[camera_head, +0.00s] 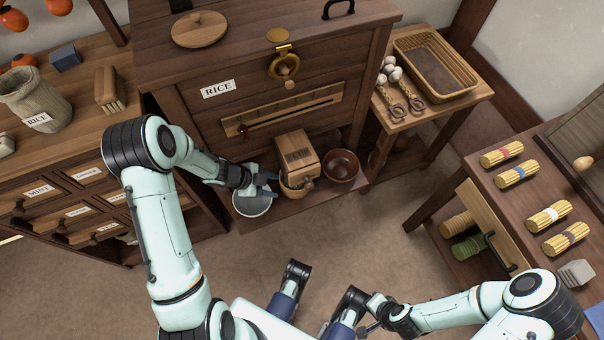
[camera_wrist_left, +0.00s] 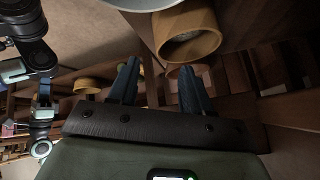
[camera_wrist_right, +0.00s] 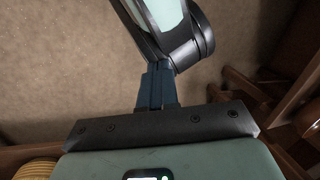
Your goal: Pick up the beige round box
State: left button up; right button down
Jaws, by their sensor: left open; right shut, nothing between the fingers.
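The beige round box (camera_head: 292,190) is low and stands on the ledge under the rice chest, in front of a wooden box. A round, tan, open-mouthed thing in the left wrist view (camera_wrist_left: 190,48), just beyond the fingers, looks like it. My left gripper (camera_head: 270,184) is open over the right side of a grey-white bowl (camera_head: 252,206), just left of the round box. Its blue fingers (camera_wrist_left: 158,75) show nothing between them. My right gripper (camera_wrist_right: 157,70) is shut and empty, low over the floor, far from the box.
The wooden box (camera_head: 297,150) and a brown bowl (camera_head: 341,165) crowd the ledge beside the round box. The rice chest (camera_head: 240,60) rises behind. A side table (camera_head: 440,112) with a basket (camera_head: 435,62) stands right. The floor (camera_head: 370,240) in front is clear.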

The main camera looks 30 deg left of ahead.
aim_at(294, 193)
pick_arm(q)
jog(key=b+x, duration=0.1)
jog(key=x, duration=0.2)
jog(key=b+x, duration=0.1)
jog(key=x, duration=0.2)
jog(key=shift+s+f, duration=0.15)
jog(key=shift+f, duration=0.15)
jog(key=shift+w+d+f+b, duration=0.25)
jog(key=shift+d+f+b, duration=0.1)
jog(key=shift+f+b, duration=0.1)
jog(key=shift+b+x, duration=0.8)
jog(key=shift+x, duration=0.45)
jog(key=shift+b+x, duration=0.4)
jog(key=shift+x, duration=0.45)
jog(key=shift+d+f, duration=0.1)
jog(key=shift+d, duration=0.05)
pick_arm(e)
jog(key=w+d+f+t+h, duration=0.1)
jog(key=w+d+f, duration=0.2)
jog(key=f, duration=0.4)
jog(key=shift+w+d+f+m, duration=0.25)
jog(key=shift+w+d+m, duration=0.15)
jog(key=shift+d, duration=0.05)
pick_arm(q)
grip_shut()
